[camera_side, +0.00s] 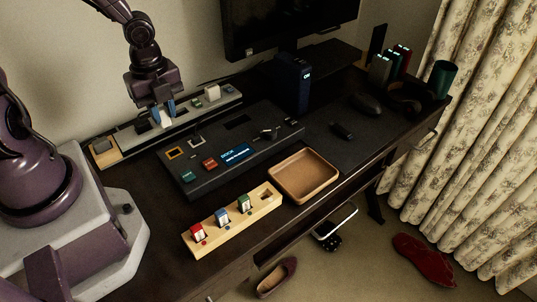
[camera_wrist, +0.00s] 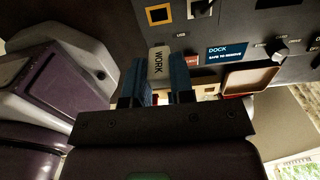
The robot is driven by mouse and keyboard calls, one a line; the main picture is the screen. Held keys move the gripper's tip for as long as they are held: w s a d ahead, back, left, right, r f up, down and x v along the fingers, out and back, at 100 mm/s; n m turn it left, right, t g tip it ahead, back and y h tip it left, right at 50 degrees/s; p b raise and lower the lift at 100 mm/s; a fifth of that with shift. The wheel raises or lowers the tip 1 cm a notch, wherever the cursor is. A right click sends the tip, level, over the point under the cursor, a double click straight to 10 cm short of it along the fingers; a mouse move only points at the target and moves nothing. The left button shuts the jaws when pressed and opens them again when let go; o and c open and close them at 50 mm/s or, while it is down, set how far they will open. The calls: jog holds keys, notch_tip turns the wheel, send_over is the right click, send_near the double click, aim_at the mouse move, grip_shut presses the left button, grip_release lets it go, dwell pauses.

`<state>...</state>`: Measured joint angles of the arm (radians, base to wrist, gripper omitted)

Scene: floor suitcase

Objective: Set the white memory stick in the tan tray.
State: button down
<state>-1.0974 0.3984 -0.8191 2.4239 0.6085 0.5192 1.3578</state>
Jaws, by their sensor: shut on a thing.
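The white memory stick (camera_wrist: 158,62) shows between my fingertips in the wrist view, with the word WORK on it. My gripper (camera_wrist: 158,80) is shut on it; in the side view the gripper (camera_side: 162,112) points down near the long grey strip, with the white stick (camera_side: 165,121) low between its blue fingers. I cannot tell whether the stick touches anything below. The tan tray (camera_side: 304,174) lies empty near the desk's front edge, to the right of and well apart from my gripper. The tray (camera_wrist: 250,79) also shows in the wrist view.
The dark dock panel (camera_side: 228,150) lies between my gripper and the tray. A wooden rack (camera_side: 232,220) with red, blue and green sticks stands left of the tray. A dark blue box (camera_side: 291,84) stands behind the panel. Dark desk mat right of the panel is mostly clear.

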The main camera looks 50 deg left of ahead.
jog(key=w+d+m, duration=0.3)
jog(key=w+d, duration=0.1)
jog(key=d, duration=0.6)
jog(key=n, duration=0.3)
send_over(303, 176)
jog(key=f, duration=0.6)
jog(key=shift+s+f, duration=0.25)
jog(key=shift+s, duration=0.05)
jog(key=shift+w+f, duration=0.15)
jog(key=shift+f, duration=0.05)
jog(key=shift+w+f, duration=0.1)
jog(key=shift+f, duration=1.5)
jog(key=shift+f, duration=0.1)
